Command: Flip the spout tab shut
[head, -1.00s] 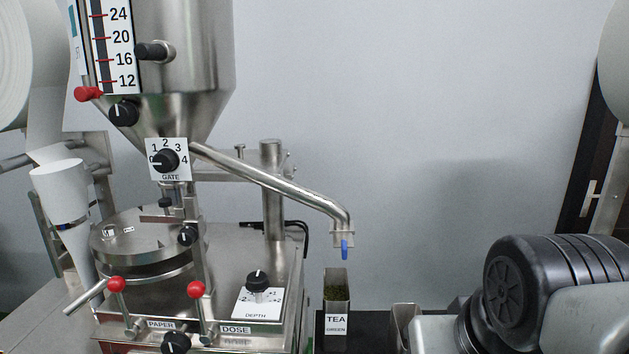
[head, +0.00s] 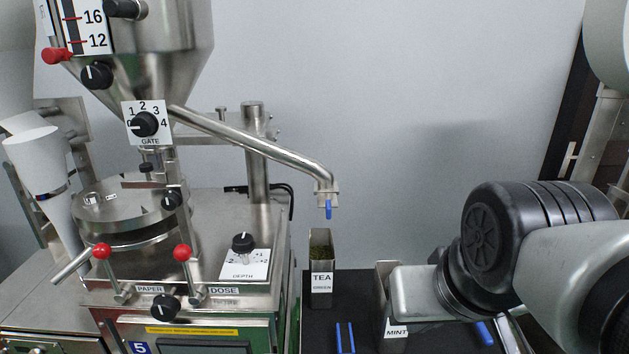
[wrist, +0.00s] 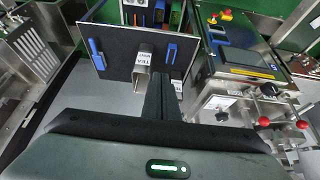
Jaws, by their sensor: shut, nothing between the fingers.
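The blue spout tab (head: 328,210) hangs straight down at the mouth of the steel spout (head: 325,186) in the head view. The spout slopes down to the right from the hopper. I cannot make out the tab in the wrist view. My gripper (wrist: 162,88) shows in the wrist view as dark fingers, shut and empty, above the tea tins. In the head view the gripper is hidden, and my arm stands to the right of the spout, apart from the tab.
Blue strips (head: 345,338) lie on the black surface. The packing machine (head: 215,205) with red-knobbed levers fills the left. Space right of the spout is clear.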

